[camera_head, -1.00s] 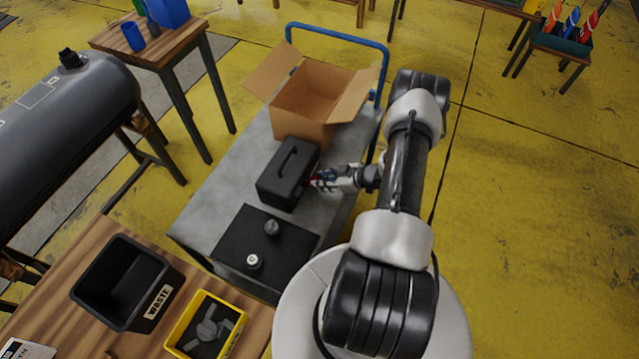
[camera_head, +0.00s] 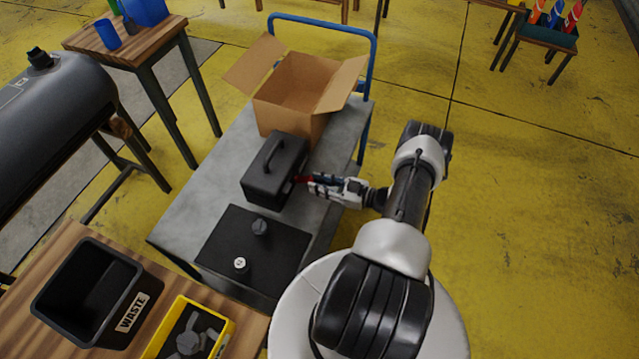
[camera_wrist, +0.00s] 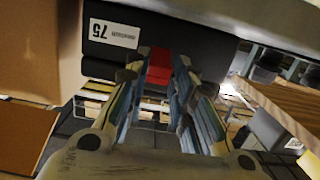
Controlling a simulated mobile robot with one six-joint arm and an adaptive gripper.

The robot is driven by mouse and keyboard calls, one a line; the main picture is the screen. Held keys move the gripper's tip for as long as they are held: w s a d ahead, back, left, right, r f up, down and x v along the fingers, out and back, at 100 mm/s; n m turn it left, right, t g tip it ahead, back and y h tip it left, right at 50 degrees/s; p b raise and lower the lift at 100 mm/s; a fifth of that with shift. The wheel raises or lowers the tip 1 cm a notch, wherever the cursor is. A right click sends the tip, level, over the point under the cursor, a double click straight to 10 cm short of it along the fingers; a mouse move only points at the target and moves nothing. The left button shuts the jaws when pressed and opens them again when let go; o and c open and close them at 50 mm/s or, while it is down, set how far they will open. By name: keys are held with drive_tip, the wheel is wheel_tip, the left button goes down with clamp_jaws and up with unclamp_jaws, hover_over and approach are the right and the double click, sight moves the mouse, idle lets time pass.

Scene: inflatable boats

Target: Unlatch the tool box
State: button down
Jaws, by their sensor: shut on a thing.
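The black tool box (camera_head: 275,168) stands closed on the grey cart, its handle on top. In the wrist view its dark side (camera_wrist: 105,55) bears a white label with "75". A red latch (camera_wrist: 159,66) is on that side, between my fingertips. My gripper (camera_head: 308,181) reaches the box's right side from the right, and its fingers are shut on the red latch. It also shows in the wrist view (camera_wrist: 160,72). The fingers partly hide the latch, so its exact position against the box is unclear.
An open cardboard box (camera_head: 292,110) stands behind the tool box. A dark block with two knobs (camera_head: 250,268) sits in front on the cart (camera_head: 185,205). A waste bin (camera_head: 52,300) and yellow tray (camera_head: 228,335) stand at lower left.

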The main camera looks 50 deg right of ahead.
idle(0.3)
drive_tip(key=c, duration=1.4)
unclamp_jaws()
drive_tip(key=shift+o, duration=0.2)
drive_tip(key=v, duration=1.2)
drive_tip(key=shift+s+f, duration=0.1)
